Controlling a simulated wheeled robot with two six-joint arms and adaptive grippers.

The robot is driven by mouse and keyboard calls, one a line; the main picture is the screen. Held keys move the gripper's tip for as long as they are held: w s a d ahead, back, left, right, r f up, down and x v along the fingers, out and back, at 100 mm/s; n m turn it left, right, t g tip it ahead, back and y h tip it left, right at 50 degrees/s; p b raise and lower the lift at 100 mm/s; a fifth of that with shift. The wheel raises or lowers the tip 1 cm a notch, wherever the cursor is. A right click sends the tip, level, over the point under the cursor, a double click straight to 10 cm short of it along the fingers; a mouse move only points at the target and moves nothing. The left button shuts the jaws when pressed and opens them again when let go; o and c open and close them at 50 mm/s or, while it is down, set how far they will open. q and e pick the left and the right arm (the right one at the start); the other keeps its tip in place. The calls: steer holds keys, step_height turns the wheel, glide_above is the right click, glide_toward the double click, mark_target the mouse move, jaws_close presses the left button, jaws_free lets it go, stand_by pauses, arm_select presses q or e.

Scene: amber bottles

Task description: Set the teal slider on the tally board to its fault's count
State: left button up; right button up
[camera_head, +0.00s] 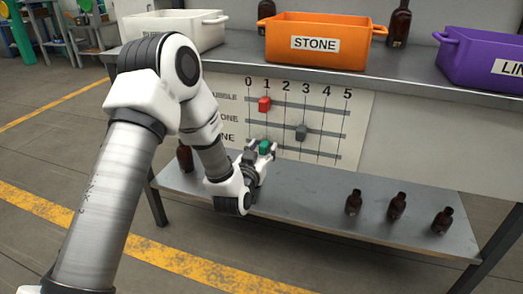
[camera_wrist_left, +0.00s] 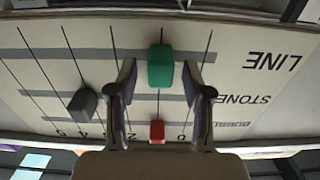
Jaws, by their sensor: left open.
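The tally board (camera_head: 355,110) is a pale panel with columns 0 to 5 and three grey rails. The teal slider (camera_head: 265,147) is on the lowest rail, marked LINE, and appears at the 1 line. In the left wrist view, which is upside down, the teal slider (camera_wrist_left: 160,66) stands between the two fingers of my left gripper (camera_wrist_left: 160,92), with a gap on each side. The left gripper also shows in the head view (camera_head: 261,150), open around the slider. The red slider (camera_head: 264,104) is at 1 on the top rail. The grey slider (camera_head: 301,132) is at 3 on the middle rail.
A white bin (camera_head: 170,28), an orange STONE bin (camera_head: 315,44) and a purple LINE bin (camera_head: 480,60) stand on the upper shelf. Amber bottles stand behind the orange bin. Three bottles (camera_head: 397,207) are on the lower shelf's right, one (camera_head: 185,158) on its left.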

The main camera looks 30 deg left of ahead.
arm_select(q)
steer(key=v, duration=1.2)
steer(key=s+d+f+m+g+h+p, duration=0.1)
steer(key=s+d+f+g, duration=0.15)
steer(key=f, duration=0.45)
steer(key=s+d+f+m+g+h+p, duration=0.1)
steer(key=s+f+g, duration=0.15)
steer(key=f, duration=0.35)
steer(key=s+d+f+m+g+h+p, duration=0.1)
steer(key=s+d+f+g+h, duration=0.1)
steer(key=s+f, duration=0.35)
steer(key=s+d+f+g, duration=0.3)
steer(key=s+f+g, duration=0.85)
steer(key=s, duration=0.45)
step_height(320, 180, up, 38)
steer(key=t+p, duration=0.1)
steer(key=p, duration=3.7)
steer(key=shift+w+f+n, duration=0.15)
steer(key=shift+f+n, duration=0.05)
steer(key=shift+n, duration=0.1)
steer(key=shift+d, duration=0.1)
